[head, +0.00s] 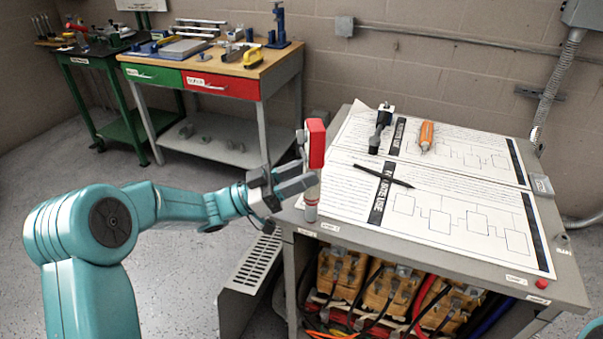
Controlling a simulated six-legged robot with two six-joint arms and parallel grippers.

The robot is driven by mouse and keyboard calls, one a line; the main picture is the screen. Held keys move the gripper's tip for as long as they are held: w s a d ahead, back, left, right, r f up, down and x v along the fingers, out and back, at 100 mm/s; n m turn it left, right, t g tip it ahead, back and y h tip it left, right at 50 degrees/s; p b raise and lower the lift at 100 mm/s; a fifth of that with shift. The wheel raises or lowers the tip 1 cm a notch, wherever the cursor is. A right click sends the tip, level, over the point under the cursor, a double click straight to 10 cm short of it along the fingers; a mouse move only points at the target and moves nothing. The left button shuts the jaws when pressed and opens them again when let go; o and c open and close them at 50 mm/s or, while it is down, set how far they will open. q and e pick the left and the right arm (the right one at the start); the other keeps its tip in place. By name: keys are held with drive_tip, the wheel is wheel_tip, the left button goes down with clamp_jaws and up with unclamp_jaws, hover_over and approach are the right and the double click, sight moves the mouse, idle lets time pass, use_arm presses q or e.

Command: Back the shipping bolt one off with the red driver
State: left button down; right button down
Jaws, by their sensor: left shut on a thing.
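My left gripper (305,178) is shut at the left edge of the grey bench. It is shut on a red block-like tool, which looks like the red driver (316,143). The driver is upright, its red body above the fingers. A pale upright cylinder with red bands (311,204) shows just below the fingers; I cannot tell whether it is part of the driver or a separate thing standing on the bench. I cannot make out shipping bolt one. My right gripper is not in view.
The grey bench (430,258) carries printed sheets (455,215), a black pen (384,176), an orange-handled tool (426,135) and a black-and-silver tool (380,130). Orange-brown units and cables fill the shelf below. A workbench with green and red drawers (221,84) stands behind left.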

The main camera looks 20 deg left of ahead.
use_arm(q)
drive_tip(key=shift+f+b, duration=0.5)
drive_tip(key=shift+b, duration=0.5)
idle(2.0)
idle(1.2)
drive_tip(key=shift+r+p, duration=1.3)
drive_tip(key=shift+r, duration=1.05)
